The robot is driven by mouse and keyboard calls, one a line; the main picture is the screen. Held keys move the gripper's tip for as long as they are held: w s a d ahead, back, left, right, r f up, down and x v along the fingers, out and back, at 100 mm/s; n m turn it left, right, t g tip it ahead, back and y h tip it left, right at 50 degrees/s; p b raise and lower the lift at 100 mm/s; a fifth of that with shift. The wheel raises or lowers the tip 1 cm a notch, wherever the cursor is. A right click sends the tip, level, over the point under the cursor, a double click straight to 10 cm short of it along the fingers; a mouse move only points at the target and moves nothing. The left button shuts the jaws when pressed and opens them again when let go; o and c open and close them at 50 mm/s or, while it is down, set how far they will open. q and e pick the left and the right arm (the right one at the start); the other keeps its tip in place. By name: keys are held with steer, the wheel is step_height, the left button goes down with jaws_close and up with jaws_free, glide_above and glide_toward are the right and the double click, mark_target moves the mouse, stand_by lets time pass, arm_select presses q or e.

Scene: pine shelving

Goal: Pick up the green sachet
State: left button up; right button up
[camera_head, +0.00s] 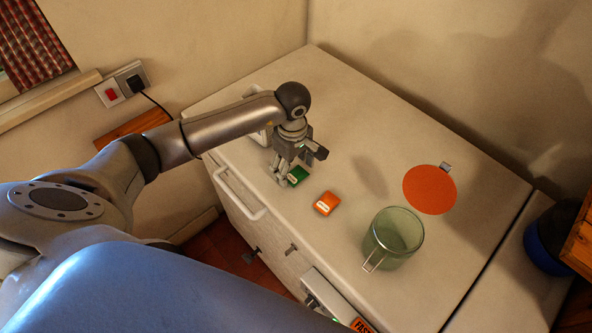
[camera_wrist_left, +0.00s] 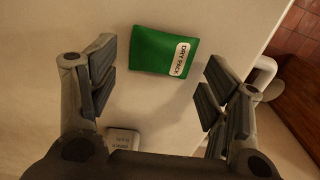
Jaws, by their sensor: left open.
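The green sachet (camera_head: 298,175) lies flat on the white top surface, near its left front edge. In the left wrist view the green sachet (camera_wrist_left: 162,51) shows a white label reading "DRY PACK" and lies ahead of the fingers, between their lines. My left gripper (camera_head: 290,167) is above and beside the sachet, pointing down, and hides part of it. In the wrist view the left gripper (camera_wrist_left: 157,83) has its fingers wide apart with nothing between them. I cannot tell whether a finger touches the sachet. My right gripper is not in view.
An orange sachet (camera_head: 326,203) lies right of the green one. A green glass mug (camera_head: 393,236) and an orange round disc (camera_head: 430,189) are farther right. A small light packet (camera_wrist_left: 122,138) shows below in the wrist view. A handle (camera_head: 240,195) runs along the front edge.

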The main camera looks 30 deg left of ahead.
arm_select(q)
steer(key=shift+f, duration=0.5)
steer(key=c, duration=0.9)
steer(key=shift+o, duration=0.2)
